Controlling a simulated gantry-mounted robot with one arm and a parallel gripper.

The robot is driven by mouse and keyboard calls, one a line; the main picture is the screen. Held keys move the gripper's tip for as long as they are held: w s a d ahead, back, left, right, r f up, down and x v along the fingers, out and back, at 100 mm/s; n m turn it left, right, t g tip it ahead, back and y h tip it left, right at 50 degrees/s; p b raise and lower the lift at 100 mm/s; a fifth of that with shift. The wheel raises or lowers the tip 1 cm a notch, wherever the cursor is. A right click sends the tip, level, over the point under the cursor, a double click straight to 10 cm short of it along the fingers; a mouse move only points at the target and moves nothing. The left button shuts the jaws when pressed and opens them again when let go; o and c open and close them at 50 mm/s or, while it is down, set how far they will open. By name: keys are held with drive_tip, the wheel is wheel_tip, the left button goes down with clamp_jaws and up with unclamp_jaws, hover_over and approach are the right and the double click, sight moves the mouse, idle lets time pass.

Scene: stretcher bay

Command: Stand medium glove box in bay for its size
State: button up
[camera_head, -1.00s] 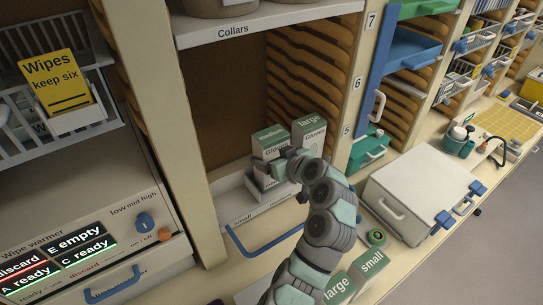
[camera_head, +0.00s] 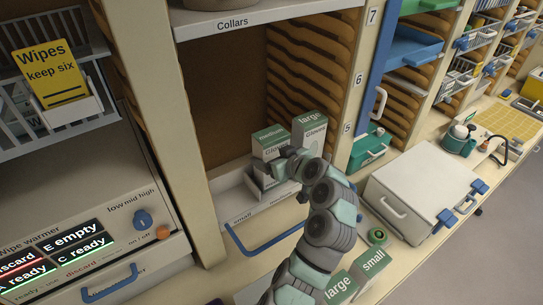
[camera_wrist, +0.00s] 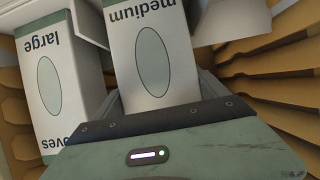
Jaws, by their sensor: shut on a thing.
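The medium glove box (camera_head: 267,144), white with a green top, stands roughly upright in the middle part of a white rack (camera_head: 235,204) on the lower shelf. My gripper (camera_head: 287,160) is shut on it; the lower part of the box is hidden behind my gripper. In the wrist view the medium box (camera_wrist: 150,50) rises from between my fingers. The large glove box (camera_head: 309,131) stands just to its right in the head view, and in the wrist view (camera_wrist: 50,80). The rack's front reads "small" at its left, where the bay is empty. I cannot tell whether the medium box touches the rack floor.
A white case (camera_head: 408,190) stands at the right. A blue handle (camera_head: 265,243) sticks out below the rack. Shelf posts stand on both sides.

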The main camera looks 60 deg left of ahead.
idle(0.3)
drive_tip(key=o, duration=1.8)
drive_tip(key=shift+c, duration=0.2)
drive_tip(key=shift+d, duration=0.1)
drive_tip(key=b+v, duration=0.2)
drive_tip(key=v, duration=0.8)
drive_tip(key=shift+d+r, duration=0.2)
drive_tip(key=shift+w, duration=0.1)
